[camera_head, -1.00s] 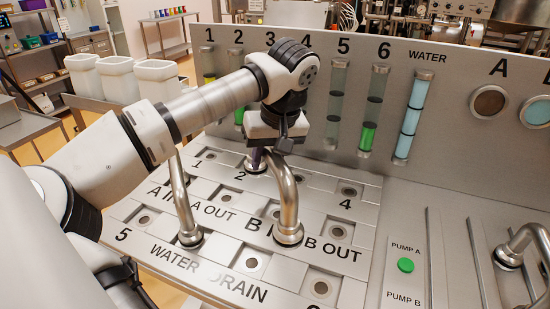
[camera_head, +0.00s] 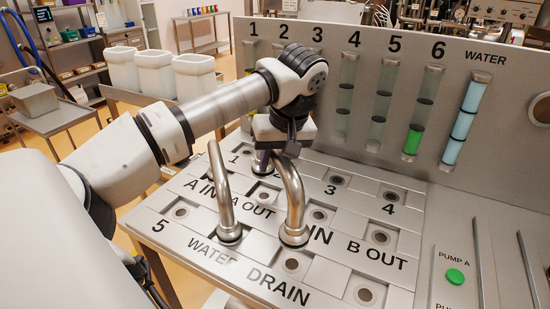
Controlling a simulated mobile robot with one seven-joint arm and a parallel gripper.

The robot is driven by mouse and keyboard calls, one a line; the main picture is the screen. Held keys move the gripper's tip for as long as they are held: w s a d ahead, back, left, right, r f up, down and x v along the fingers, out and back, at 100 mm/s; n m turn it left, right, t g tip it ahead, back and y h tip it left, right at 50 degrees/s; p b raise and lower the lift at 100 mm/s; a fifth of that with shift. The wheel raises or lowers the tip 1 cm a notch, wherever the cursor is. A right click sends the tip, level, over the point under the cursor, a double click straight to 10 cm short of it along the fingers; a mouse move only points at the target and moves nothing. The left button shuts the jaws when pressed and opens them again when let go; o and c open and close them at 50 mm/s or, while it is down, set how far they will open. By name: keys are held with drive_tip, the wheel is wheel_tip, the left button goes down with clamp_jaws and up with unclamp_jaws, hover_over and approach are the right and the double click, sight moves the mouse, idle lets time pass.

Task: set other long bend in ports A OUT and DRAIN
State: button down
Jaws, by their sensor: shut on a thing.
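My gripper (camera_head: 277,153) points down and is shut on the top of a steel long bend (camera_head: 294,205). The bend's near flange (camera_head: 293,237) shows in front of the DRAIN side of the port board, partly covering the B IN label. Its far flange (camera_head: 262,166) shows between labels 1 and 2. Both look raised above the board, though the height is hard to judge. The DRAIN port (camera_head: 292,264) is an uncovered hole below the near flange in the picture. The A OUT label (camera_head: 251,205) is readable; I cannot make out its port clearly.
A second steel bend (camera_head: 222,195) stands close to the left, its near foot at the WATER port; its far end is hidden. The port board (camera_head: 335,270) has several open holes. Sight tubes (camera_head: 413,110) line the upright panel behind. A green PUMP A button (camera_head: 454,277) is at right.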

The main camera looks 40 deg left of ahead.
wheel_tip(320, 180, down, 8)
drive_tip(key=b, duration=0.5)
drive_tip(key=shift+r, duration=0.15)
drive_tip(key=c, duration=1)
unclamp_jaws()
drive_tip(key=p+v, duration=0.9)
drive_tip(key=v, duration=0.5)
